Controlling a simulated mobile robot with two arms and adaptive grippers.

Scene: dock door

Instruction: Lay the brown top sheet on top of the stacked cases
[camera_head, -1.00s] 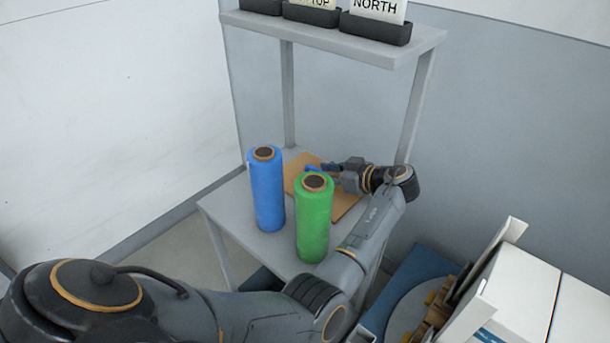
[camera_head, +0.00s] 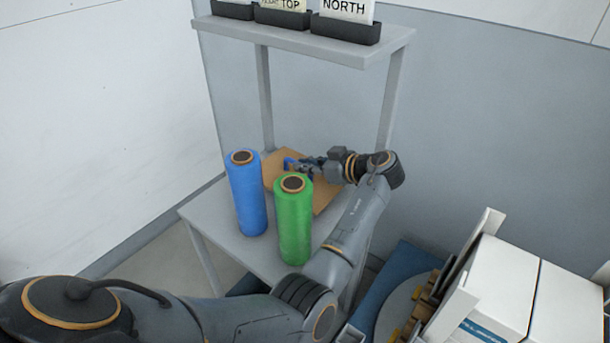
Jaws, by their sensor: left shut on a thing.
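The brown top sheet (camera_head: 325,196) lies on the lower shelf of a grey rack, partly hidden behind the green roll and my gripper. My left gripper (camera_head: 298,166) is over the sheet and shut on a small blue tab (camera_head: 290,162) that appears to belong to it. The fingertips are small in view and partly hard to make out. White stacked cases (camera_head: 492,288) stand at the lower right, only partly in view. My right gripper is not in view.
A blue roll (camera_head: 247,195) and a green roll (camera_head: 294,225) stand upright on the grey rack (camera_head: 205,213), in front of the sheet. An upper shelf (camera_head: 310,44) with dark label bins is above. A blue platform with a grey disc (camera_head: 400,308) lies beside the cases.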

